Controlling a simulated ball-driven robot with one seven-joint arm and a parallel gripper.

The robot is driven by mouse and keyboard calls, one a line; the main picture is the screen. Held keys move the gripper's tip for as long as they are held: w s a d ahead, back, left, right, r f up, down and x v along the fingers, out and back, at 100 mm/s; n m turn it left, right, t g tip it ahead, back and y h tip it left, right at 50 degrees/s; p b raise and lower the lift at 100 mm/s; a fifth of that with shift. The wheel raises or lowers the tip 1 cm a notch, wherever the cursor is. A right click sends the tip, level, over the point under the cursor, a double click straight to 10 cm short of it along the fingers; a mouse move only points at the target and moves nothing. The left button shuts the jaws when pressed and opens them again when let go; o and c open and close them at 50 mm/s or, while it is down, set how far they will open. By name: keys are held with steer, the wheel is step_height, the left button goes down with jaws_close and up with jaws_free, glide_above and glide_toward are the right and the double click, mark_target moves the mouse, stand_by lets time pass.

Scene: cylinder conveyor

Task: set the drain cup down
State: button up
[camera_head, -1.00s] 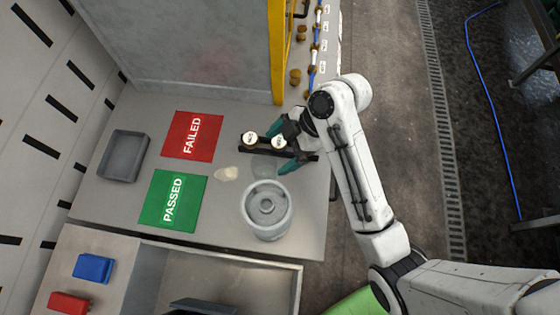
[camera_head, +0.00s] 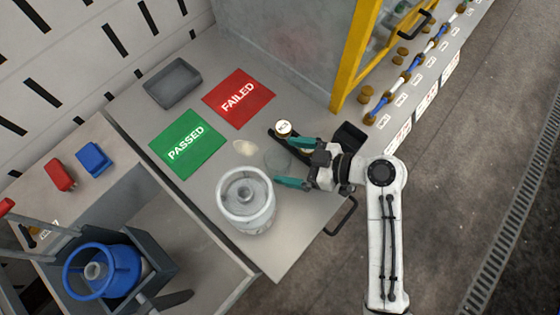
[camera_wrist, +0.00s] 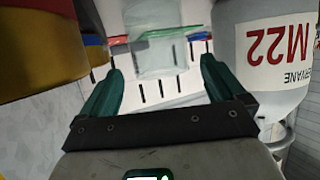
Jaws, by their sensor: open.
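The drain cup (camera_head: 277,161) is a clear, faint cup standing on the table, hard to make out in the head view. In the wrist view the clear cup (camera_wrist: 155,50) shows just ahead of and between the fingertips, apart from both. My gripper (camera_head: 287,163) has its teal fingers spread and empty, pointing left toward the cup; it also shows in the wrist view (camera_wrist: 161,68).
A green PASSED mat (camera_head: 187,145) and a red FAILED mat (camera_head: 239,97) lie further left. A grey tray (camera_head: 173,82) sits behind them. A pale small object (camera_head: 244,147) lies near the cup. The cylinder reading M22 (camera_wrist: 275,45) stands close right of my fingers in the wrist view.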

mark_target(266, 157)
steer(key=shift+p+x, duration=0.65)
steer(key=shift+x, duration=2.25)
steer(key=c, duration=1.2)
